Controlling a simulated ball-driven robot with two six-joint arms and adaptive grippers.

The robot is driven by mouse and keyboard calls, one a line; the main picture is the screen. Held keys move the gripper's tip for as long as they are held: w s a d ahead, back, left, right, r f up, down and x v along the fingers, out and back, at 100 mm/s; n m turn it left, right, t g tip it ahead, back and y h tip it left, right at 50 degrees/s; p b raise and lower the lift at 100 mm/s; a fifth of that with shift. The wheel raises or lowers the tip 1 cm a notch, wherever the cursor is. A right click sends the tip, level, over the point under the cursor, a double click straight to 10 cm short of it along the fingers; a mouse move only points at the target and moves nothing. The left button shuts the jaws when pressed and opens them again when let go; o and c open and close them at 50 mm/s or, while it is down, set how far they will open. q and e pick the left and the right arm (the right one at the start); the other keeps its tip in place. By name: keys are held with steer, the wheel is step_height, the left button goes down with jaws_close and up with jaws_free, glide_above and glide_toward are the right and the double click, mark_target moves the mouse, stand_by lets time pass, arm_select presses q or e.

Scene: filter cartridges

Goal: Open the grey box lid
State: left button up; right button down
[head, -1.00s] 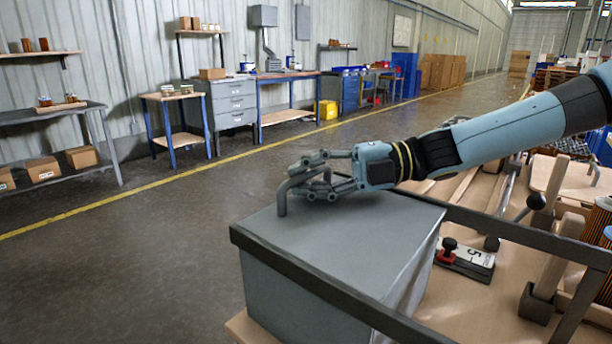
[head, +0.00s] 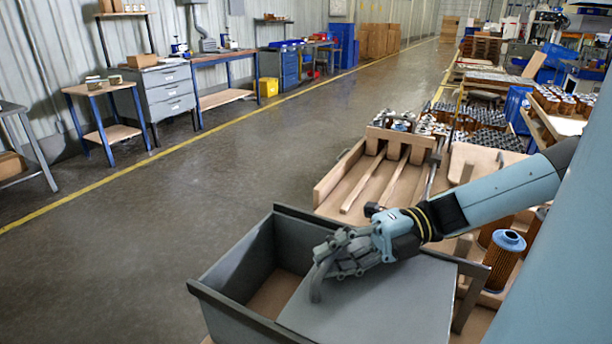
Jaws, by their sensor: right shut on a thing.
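The grey box (head: 228,300) stands at the bottom middle, and its left part is open, with a tan floor showing inside. Its grey lid (head: 375,305) is a flat panel lying over the right part of the box. My right gripper (head: 330,264) is shut on the lid's bent grey handle (head: 316,287) near the lid's left edge. The gripper and wrist hide part of the handle and the far part of the lid. My left gripper is not in view.
A wooden tray with slats (head: 375,180) lies behind the box. An orange pleated filter cartridge with a blue cap (head: 503,262) stands to the right. Open floor (head: 130,250) lies to the left. Workbenches line the far wall.

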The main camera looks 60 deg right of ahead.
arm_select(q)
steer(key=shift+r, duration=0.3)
arm_select(e)
steer(key=shift+s+r, duration=0.2)
steer(key=shift+s, duration=0.1)
steer(key=c, duration=1.6)
jaws_free()
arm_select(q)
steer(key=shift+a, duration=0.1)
arm_select(e)
steer(key=shift+s+d+f, duration=0.1)
steer(key=v, duration=1.2)
